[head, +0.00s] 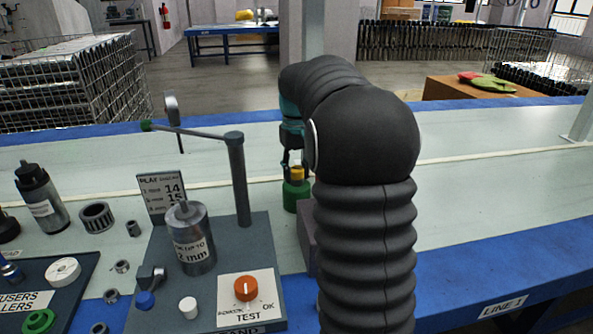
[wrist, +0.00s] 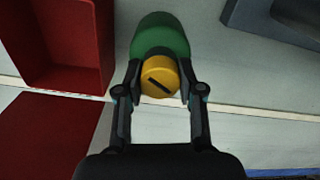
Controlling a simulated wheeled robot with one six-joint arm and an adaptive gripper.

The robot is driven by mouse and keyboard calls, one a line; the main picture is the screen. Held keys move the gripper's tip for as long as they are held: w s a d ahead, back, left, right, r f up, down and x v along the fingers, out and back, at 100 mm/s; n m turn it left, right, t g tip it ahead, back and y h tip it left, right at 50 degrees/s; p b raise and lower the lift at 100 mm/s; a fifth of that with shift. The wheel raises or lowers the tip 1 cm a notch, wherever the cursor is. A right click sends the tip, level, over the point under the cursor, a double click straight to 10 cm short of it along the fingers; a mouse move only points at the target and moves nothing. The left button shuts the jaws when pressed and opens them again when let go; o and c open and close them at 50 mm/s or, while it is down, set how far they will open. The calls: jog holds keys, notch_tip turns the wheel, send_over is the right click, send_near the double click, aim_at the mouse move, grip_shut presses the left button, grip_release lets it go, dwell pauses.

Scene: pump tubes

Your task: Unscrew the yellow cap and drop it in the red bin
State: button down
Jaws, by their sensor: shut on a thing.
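The yellow cap (wrist: 159,76) shows in the wrist view between my gripper's two fingers, with a dark slot across its top. My gripper (wrist: 160,80) is shut on the cap. A green body (wrist: 160,35) lies just beyond the cap; whether the cap is still seated on it cannot be told from this view. In the head view the yellow cap (head: 297,173) appears on top of the green body (head: 293,195), with my gripper (head: 292,163) around it. The red bin (wrist: 67,40) is at the upper left of the wrist view; my arm hides it in the head view.
A grey test stand (head: 238,180) with a lever stands left of the green body. A red flat panel (wrist: 50,135) lies below the bin in the wrist view. A dark grey block (wrist: 270,18) is at upper right. The bench right of my arm is clear.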

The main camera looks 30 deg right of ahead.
jog(key=shift+n, duration=1.7)
jog(key=c, duration=0.9)
grip_release()
jog(key=shift+c, duration=0.2)
